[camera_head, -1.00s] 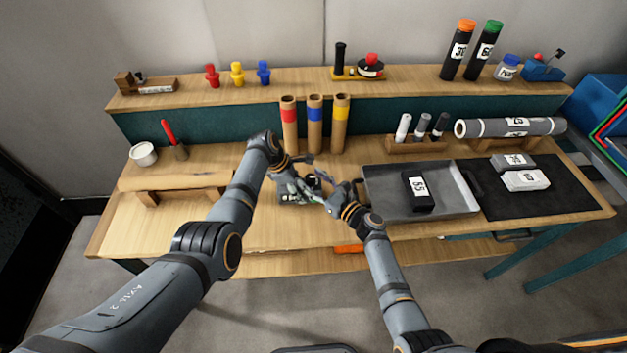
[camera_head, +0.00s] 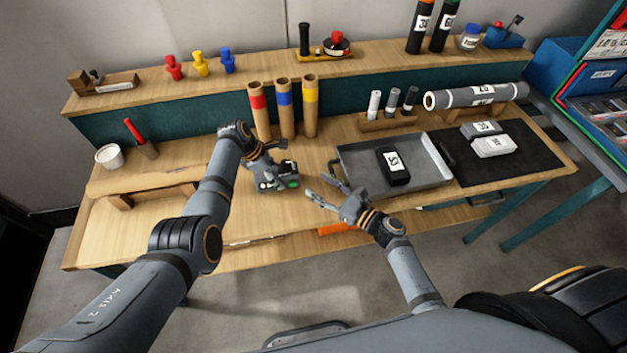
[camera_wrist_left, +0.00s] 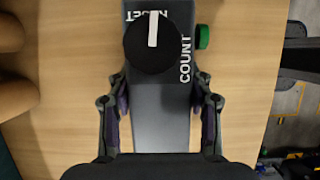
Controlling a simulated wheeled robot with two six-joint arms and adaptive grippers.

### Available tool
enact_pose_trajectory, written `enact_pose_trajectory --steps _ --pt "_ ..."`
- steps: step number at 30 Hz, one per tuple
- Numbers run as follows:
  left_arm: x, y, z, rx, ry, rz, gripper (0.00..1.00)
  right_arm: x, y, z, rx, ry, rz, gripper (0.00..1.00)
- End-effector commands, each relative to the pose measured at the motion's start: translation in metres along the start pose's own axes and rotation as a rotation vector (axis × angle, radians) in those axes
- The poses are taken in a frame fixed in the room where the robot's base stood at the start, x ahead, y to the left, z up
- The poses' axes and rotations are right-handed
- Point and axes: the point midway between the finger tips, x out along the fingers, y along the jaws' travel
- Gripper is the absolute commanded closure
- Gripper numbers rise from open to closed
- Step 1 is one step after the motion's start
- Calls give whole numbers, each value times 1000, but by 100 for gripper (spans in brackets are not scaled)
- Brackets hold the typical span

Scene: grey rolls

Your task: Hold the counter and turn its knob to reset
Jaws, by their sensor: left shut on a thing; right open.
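The counter (camera_head: 265,187) is a small grey box on the bench, below the cardboard tubes. In the left wrist view the counter (camera_wrist_left: 162,108) carries the words RESET and COUNT, a round black knob (camera_wrist_left: 140,50) with a white pointer bar, and a green button (camera_wrist_left: 202,37) on its right side. The green part (camera_head: 293,183) also shows in the head view. My left gripper (camera_head: 272,168) is shut on the counter, with its fingers (camera_wrist_left: 161,95) along both sides of the body. My right gripper (camera_head: 327,194) is open and empty, to the right of the counter and apart from it.
Three cardboard tubes (camera_head: 286,110) stand behind the counter. A metal tray (camera_head: 425,148) with a black box (camera_head: 393,166) lies to the right. A wooden stand (camera_head: 145,192) is at the left. The bench between the counter and the tray has some free room.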

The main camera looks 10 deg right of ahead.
Motion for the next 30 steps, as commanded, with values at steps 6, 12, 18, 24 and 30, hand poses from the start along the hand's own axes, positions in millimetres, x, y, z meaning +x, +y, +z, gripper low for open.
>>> enact_pose_trajectory --steps 6,12,18,24,30 --pt "0 0 0 0 0 1 92 0 0 0 0 0 0 46" --pt "0 0 0 0 0 1 32 0 0 0 0 0 0 46" --pt "0 0 0 0 0 1 22 0 0 0 0 0 0 46" --pt "-1 0 0 0 0 1 22 0 0 0 0 0 0 46" --pt "-23 1 0 -1 0 5 22 0 0 0 0 0 0 46"
